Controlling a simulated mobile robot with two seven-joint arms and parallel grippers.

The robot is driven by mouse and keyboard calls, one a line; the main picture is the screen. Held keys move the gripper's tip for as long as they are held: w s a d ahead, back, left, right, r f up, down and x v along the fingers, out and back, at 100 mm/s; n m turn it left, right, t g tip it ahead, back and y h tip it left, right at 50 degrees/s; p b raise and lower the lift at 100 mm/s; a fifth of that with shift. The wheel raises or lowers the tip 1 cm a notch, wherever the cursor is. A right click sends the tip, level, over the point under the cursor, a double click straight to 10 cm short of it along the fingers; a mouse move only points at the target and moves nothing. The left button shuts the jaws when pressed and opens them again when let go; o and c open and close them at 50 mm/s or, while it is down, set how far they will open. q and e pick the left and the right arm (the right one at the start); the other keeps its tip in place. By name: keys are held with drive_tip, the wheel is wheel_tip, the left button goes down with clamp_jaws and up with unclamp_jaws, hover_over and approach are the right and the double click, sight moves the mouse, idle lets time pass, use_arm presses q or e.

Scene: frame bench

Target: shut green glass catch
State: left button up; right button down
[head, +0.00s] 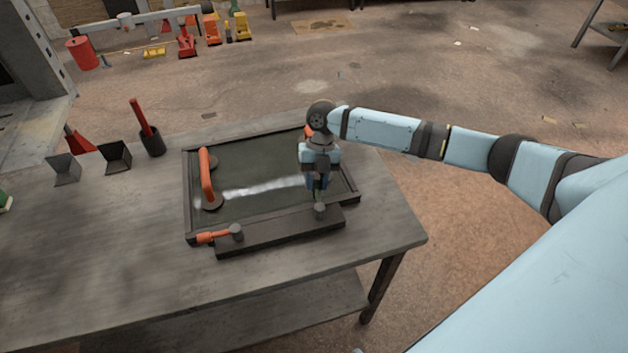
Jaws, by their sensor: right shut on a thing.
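My right gripper (318,196) reaches down over the right end of the dark rail along the front of the frame (186,190). It is shut on the green glass catch (317,194), which is mostly hidden by the fingers; only a small dark green bit shows. A grey round pivot (320,210) is just in front of the fingertips. At the rail's left end, an orange catch (212,237) points left from its own grey pivot (236,232). A dark glass pane (250,205) lies in the frame. My left gripper is out of view.
An orange lifter handle (207,180) stands on the left of the pane; another orange part shows behind my right wrist. A black cup with a red tool (145,130) and two small dark bins stand at the bench's (110,250) back left. The bench's front left is clear.

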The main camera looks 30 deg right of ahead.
drive_tip(key=shift+r, duration=0.1)
drive_tip(key=c, duration=0.9)
unclamp_jaws()
drive_tip(key=shift+a, duration=0.1)
drive_tip(key=b+v, duration=0.1)
drive_tip(key=v, duration=1.2)
drive_tip(key=shift+w+r+b, duration=0.2)
drive_tip(key=shift+r+b, duration=0.1)
drive_tip(key=shift+r, duration=0.05)
